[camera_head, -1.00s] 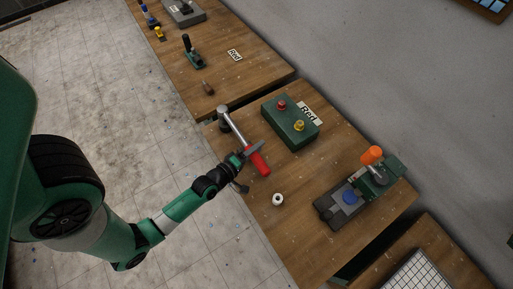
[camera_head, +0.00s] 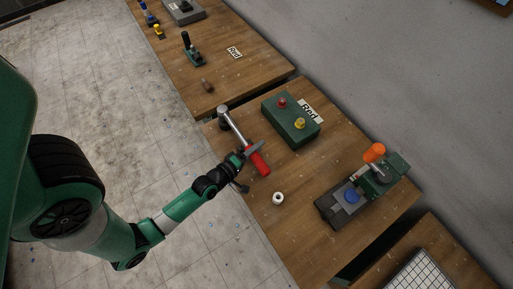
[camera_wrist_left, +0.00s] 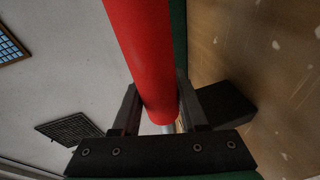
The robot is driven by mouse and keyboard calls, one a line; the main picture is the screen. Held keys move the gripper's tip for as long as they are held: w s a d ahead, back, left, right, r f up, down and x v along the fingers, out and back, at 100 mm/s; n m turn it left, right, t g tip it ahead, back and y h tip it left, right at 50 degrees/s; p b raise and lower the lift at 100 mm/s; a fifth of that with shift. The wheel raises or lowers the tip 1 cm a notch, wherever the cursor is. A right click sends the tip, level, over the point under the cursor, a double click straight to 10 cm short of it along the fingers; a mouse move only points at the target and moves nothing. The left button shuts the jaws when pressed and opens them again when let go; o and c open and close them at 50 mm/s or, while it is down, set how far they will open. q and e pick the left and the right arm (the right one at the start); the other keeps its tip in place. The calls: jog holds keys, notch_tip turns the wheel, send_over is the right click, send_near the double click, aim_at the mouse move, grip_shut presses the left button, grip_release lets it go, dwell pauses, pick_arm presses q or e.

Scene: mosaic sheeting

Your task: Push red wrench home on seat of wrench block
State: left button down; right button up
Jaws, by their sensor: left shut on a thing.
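The red wrench, with a red handle (camera_head: 259,163) and a grey metal shaft and head (camera_head: 224,112), lies slantwise over the front left of the near table. My left gripper (camera_head: 248,155) is shut on it around the handle's inner part. In the left wrist view the red handle (camera_wrist_left: 143,45) runs between the two fingers. A dark block (camera_head: 222,125) shows below the wrench head; a black block also shows beside the fingers in the wrist view (camera_wrist_left: 226,104). I cannot tell whether the head touches the block or how it sits. My right gripper is not in view.
A green box (camera_head: 290,125) with red and yellow knobs stands just behind the wrench, by a "Red" label (camera_head: 311,109). A white ring (camera_head: 278,198) lies in front. A green press with an orange knob (camera_head: 374,152) stands right. Table between them is clear.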

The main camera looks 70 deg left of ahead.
pick_arm(q)
jog(key=shift+f+b, duration=1.1)
jog(key=shift+b, duration=0.05)
jog(key=shift+c, duration=2)
grip_release()
jog(key=shift+w, duration=0.1)
jog(key=shift+o, duration=0.2)
jog(key=shift+f, duration=0.2)
jog(key=shift+s+d, duration=0.2)
jog(key=shift+s, duration=0.3)
jog(key=b+v, duration=0.4)
jog(key=v, duration=0.6)
jog(key=shift+f+b, duration=0.1)
jog(key=shift+b, duration=0.3)
jog(key=shift+s+d+r, duration=0.2)
jog(key=shift+s+r, duration=0.05)
jog(key=shift+r, duration=0.15)
